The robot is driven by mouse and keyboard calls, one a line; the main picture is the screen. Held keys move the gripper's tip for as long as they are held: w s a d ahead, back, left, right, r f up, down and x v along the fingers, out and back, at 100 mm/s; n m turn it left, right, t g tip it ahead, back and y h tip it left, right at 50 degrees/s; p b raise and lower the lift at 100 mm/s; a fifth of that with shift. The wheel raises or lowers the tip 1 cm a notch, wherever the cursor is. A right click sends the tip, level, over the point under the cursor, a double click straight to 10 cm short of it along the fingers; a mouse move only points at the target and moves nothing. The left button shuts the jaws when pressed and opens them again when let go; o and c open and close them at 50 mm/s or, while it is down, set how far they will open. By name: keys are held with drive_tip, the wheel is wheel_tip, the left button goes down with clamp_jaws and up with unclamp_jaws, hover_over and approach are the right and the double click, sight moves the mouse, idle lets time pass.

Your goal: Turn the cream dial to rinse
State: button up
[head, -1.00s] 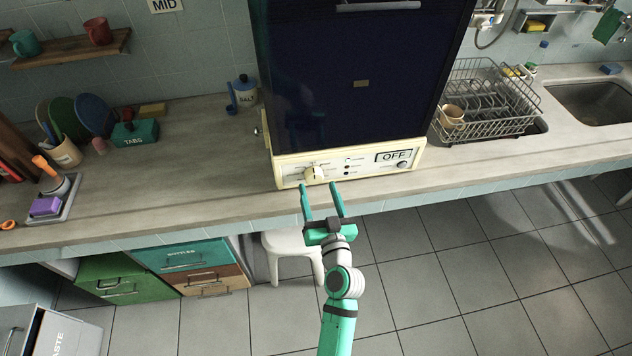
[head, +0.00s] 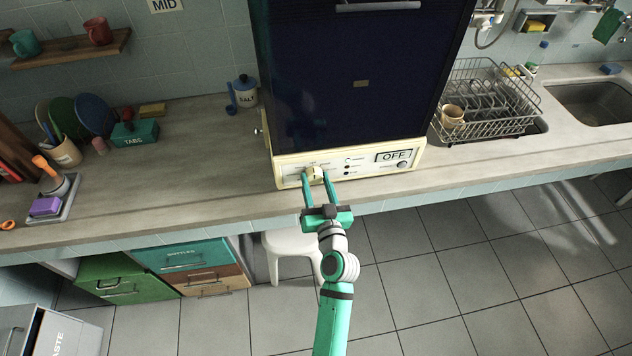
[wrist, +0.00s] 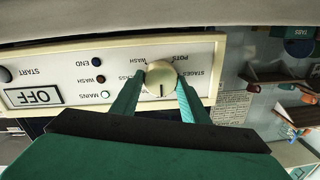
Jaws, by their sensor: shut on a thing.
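The cream dial (head: 315,173) is on the left of the cream control panel (head: 348,163) at the foot of the dark-fronted machine. It also shows in the wrist view (wrist: 161,75), which sees the panel upside down. A dark mark on the dial points down in that picture, toward the panel's top. My gripper (head: 315,178) has one finger on each side of the dial and is shut on it. The wrist view shows POTS, STAGES and WASH lettering around the dial. No rinse label is readable; the fingers hide part of the lettering. The display (head: 393,156) reads OFF.
The start button (head: 402,165) and small indicator lights (wrist: 101,79) share the panel. A dish rack (head: 487,105) with a cup stands to the right. A salt jar (head: 245,92) is at the left. A white stool (head: 290,250) stands under the counter edge.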

drive_tip(key=m, duration=0.4)
drive_tip(key=shift+f, duration=0.1)
drive_tip(key=shift+m, duration=2.4)
drive_tip(key=shift+f, duration=0.1)
drive_tip(key=o, duration=1.1)
drive_tip(key=v, duration=1.1)
drive_tip(key=shift+a, duration=0.15)
